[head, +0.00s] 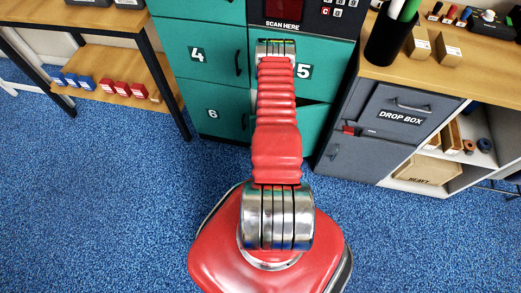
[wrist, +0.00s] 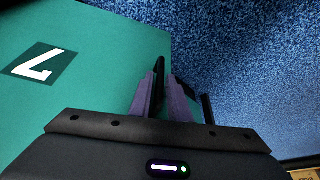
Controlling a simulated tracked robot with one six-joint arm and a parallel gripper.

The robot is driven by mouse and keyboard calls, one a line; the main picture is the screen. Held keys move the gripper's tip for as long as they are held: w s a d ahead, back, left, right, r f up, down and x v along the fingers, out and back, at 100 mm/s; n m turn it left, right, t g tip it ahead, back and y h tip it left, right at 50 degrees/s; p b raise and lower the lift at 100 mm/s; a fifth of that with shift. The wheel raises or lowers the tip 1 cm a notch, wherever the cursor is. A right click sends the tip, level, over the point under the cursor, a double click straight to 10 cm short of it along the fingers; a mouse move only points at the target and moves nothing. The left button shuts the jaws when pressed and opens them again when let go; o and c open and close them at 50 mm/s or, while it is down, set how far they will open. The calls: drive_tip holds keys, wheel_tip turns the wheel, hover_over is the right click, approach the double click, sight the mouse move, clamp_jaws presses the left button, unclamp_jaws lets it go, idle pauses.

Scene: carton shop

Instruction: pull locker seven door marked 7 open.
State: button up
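The locker seven door (wrist: 110,45) fills the left of the wrist view, a green panel with a dark label (wrist: 42,66) marked 7, seen upside down. Its black bar handle (wrist: 159,66) stands near the door's free edge. My gripper (wrist: 161,82) has its two purple fingers on either side of this handle and appears shut on it. In the head view my arm hides most of door 7, below door 5 (head: 335,72). A dark wedge-shaped gap shows along its top, so the door seems slightly ajar.
Doors 4 (head: 205,70) and 6 (head: 220,125) are closed on the left. A grey drop box cabinet (head: 365,155) stands close on the right of the locker. A wooden shelf unit (head: 110,65) is at the left. Blue carpet (head: 120,200) in front is clear.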

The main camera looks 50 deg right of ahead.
clamp_jaws()
